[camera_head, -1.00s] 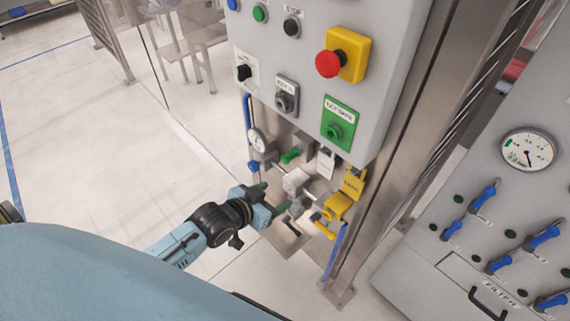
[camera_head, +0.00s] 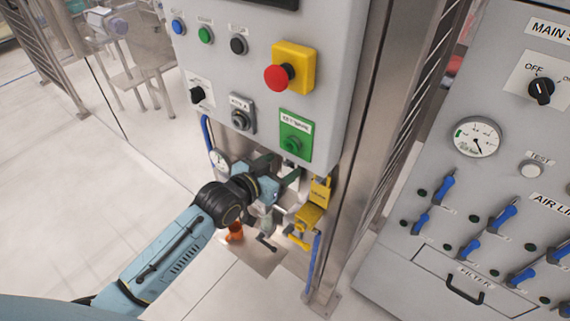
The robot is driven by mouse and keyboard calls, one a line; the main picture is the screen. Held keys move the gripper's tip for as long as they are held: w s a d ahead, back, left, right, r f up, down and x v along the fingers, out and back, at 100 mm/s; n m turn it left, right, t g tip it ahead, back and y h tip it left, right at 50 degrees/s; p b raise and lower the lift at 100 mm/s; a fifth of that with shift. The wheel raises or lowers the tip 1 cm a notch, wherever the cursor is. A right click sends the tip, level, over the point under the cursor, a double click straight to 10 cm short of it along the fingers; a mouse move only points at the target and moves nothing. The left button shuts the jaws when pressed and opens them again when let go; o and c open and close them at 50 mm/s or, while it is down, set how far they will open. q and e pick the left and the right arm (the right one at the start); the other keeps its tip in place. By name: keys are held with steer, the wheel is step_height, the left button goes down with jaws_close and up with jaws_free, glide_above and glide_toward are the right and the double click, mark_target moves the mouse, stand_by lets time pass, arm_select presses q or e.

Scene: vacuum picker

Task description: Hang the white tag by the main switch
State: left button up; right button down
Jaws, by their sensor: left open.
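The main switch (camera_head: 541,91) is a black rotary knob on a pale plate marked OFF, on the grey panel at the right. A sign (camera_head: 550,29) reading MAIN S, cut off by the picture's edge, is above it. My left gripper (camera_head: 277,172) is open just below the green key plate (camera_head: 295,137). Its dark fingers are spread where the white tag hangs under the box. The tag is largely hidden by the fingers, and I cannot tell whether they touch it. My right gripper is not in view.
A red emergency button (camera_head: 279,77) on a yellow block sticks out above the gripper. Yellow valve parts (camera_head: 309,214) stand close at its right. A steel post (camera_head: 365,150) separates the two panels. Blue levers (camera_head: 470,248) and a gauge (camera_head: 477,137) are on the right panel.

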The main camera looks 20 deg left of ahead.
arm_select(q)
steer(key=shift+x, duration=1.45)
steer(key=c, duration=1)
steer(key=shift+c, duration=0.2)
steer(key=shift+r, duration=0.1)
steer(key=shift+s+r+p, duration=0.2)
steer(key=shift+r+p, duration=0.2)
steer(key=shift+p, duration=0.3)
steer(key=shift+s+a, duration=0.1)
steer(key=shift+s+a+p, duration=0.25)
steer(key=shift+s+p, duration=0.3)
steer(key=shift+s, duration=0.2)
steer(key=shift+s+a+p, duration=0.3)
steer(key=shift+s+p, duration=0.2)
steer(key=shift+s, duration=0.2)
steer(key=shift+s+a+p, duration=0.25)
steer(key=shift+s+p, duration=0.3)
steer(key=shift+s, duration=0.2)
